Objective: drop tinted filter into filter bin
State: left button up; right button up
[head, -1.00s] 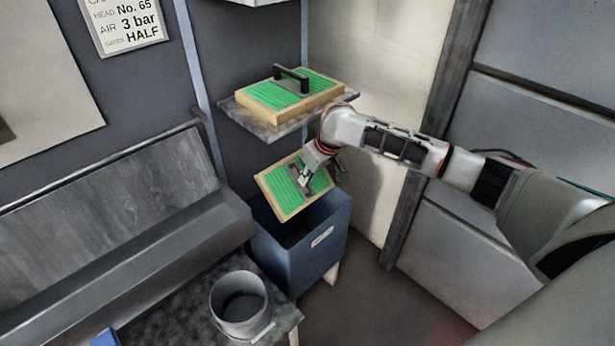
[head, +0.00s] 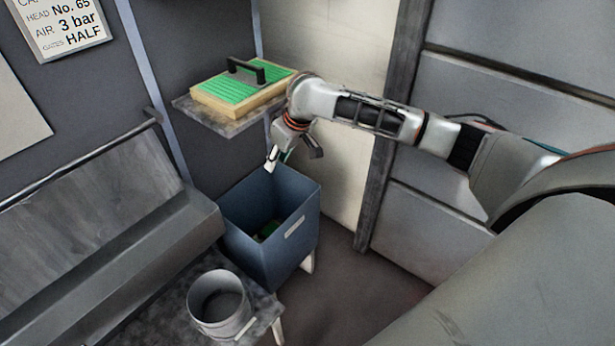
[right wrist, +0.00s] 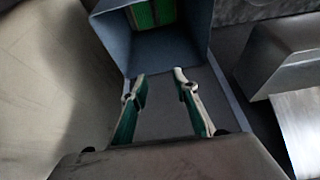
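The filter bin (head: 283,247) is a blue open-topped box below the wall shelf; it also shows in the right wrist view (right wrist: 165,52). A green filter (right wrist: 153,12) lies inside it; in the head view only a small green part (head: 268,229) shows deep in the bin, the rest hidden by the bin's wall. My right gripper (head: 272,160) is above the bin's back edge, apart from the filter. In the right wrist view its two fingers (right wrist: 159,78) are spread with nothing between them. My left gripper is not in view.
A second green filter (head: 225,91) with a wooden frame and black handle lies on the shelf (head: 222,121) just above the bin. A grey metal pot (head: 219,307) stands on the table at the front. A sloped grey metal trough (head: 90,245) is at left.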

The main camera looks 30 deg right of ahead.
jog(key=s+d, duration=0.4)
jog(key=s, duration=0.7)
jog(key=shift+f, duration=0.25)
jog(key=shift+a, duration=0.1)
jog(key=s+a+f+n+t+y+p, duration=0.1)
jog(key=s+a+f+t+y, duration=0.15)
jog(key=a+f, duration=0.45)
jog(key=s+a+f+n+t+y+p, duration=0.1)
jog(key=s+a+f+y, duration=0.2)
jog(key=a, duration=0.8)
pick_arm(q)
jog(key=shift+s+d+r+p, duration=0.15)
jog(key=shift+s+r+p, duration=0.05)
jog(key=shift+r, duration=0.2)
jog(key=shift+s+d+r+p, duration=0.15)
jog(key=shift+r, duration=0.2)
pick_arm(e)
jog(key=s+d+f+t+h, duration=0.1)
jog(key=s+f, duration=0.3)
jog(key=s, duration=0.4)
jog(key=s+d+f+m+t+h, duration=0.1)
jog(key=s+d+f+h, duration=0.2)
jog(key=s+f, duration=0.2)
jog(key=s, duration=0.3)
jog(key=shift+d+f, duration=0.25)
jog(key=shift+d, duration=0.15)
